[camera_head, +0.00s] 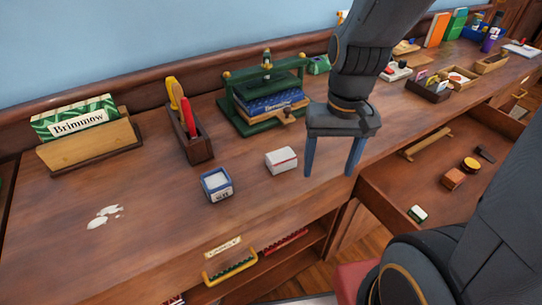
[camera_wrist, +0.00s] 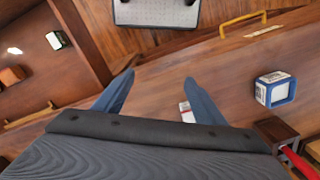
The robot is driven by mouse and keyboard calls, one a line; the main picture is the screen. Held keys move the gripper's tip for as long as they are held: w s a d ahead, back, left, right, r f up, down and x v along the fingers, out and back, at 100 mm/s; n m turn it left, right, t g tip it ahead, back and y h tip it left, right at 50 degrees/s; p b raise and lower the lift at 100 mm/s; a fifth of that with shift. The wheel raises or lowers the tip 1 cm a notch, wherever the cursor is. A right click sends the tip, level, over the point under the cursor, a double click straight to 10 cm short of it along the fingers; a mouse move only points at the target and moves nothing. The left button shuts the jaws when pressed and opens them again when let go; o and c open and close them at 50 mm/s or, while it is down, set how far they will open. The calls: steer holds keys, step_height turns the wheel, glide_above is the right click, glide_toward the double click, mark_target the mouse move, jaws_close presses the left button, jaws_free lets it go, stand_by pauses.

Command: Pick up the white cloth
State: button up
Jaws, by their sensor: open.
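A small white block-like bundle with a red stripe (camera_head: 281,160), which looks like the folded white cloth, lies on the wooden desk top. In the head view it is just left of my gripper (camera_head: 329,172), whose two blue fingers point down, spread apart and empty. In the wrist view the white bundle (camera_wrist: 186,112) shows beside the right finger of my gripper (camera_wrist: 159,80), partly hidden by that finger. The fingers appear to be above the desk top; their exact height over it I cannot tell.
A blue-rimmed square container (camera_head: 216,184) stands left of the bundle. A green book press (camera_head: 240,115) and a wooden pen holder (camera_head: 200,149) stand behind. An open drawer (camera_head: 400,192) with small items is at right.

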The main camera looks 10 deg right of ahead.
steer(key=w+a+r+m+y+p, duration=0.1)
steer(key=w+a+r+m+p, duration=0.15)
steer(key=w+m+p, duration=0.2)
steer(key=m+g+y+p, duration=0.1)
steer(key=m+y+p, duration=0.2)
steer(key=m+p, duration=0.4)
glide_toward(281, 155)
steer(key=m+b, duration=0.1)
steer(key=shift+w+a+f+m, duration=0.15)
steer(key=shift+f+m, duration=0.1)
steer(key=shift+f, duration=0.5)
steer(key=shift+p+x, duration=1.15)
steer(key=shift+x, duration=2.2)
steer(key=shift+r, duration=0.1)
steer(key=c, duration=1.1)
steer(key=shift+r+b, duration=0.95)
steer(key=shift+r, duration=4.05)
